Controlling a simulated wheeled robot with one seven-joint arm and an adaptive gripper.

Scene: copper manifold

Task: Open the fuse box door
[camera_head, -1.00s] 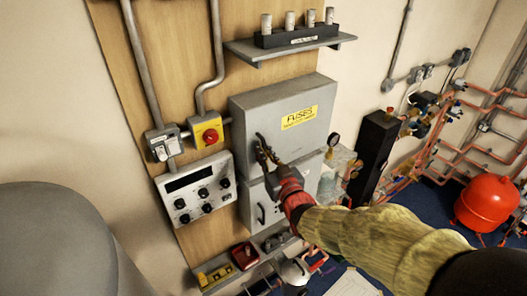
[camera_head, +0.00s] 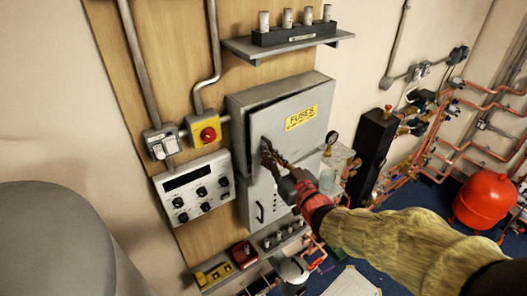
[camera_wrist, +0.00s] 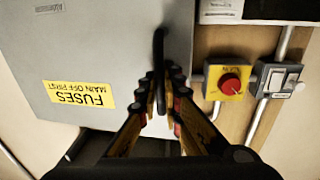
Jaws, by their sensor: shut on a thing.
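The grey fuse box door (camera_head: 296,112) has a yellow "FUSES" label (camera_head: 301,117) and stands slightly ajar, its left edge swung out from the box body (camera_head: 238,118). In the wrist view the door (camera_wrist: 100,45) fills the upper left, with the label (camera_wrist: 78,95) upside down. My gripper (camera_head: 268,152) is at the door's left edge, shut on the dark door handle (camera_wrist: 159,60). In the wrist view the gripper's fingers (camera_wrist: 160,98) close around the handle from both sides. The inside of the box is hidden.
A red rotary switch (camera_head: 207,133) on a yellow plate and a meter panel (camera_head: 194,190) are left of the box. A shelf (camera_head: 290,45) with several white-topped cylinders is above.

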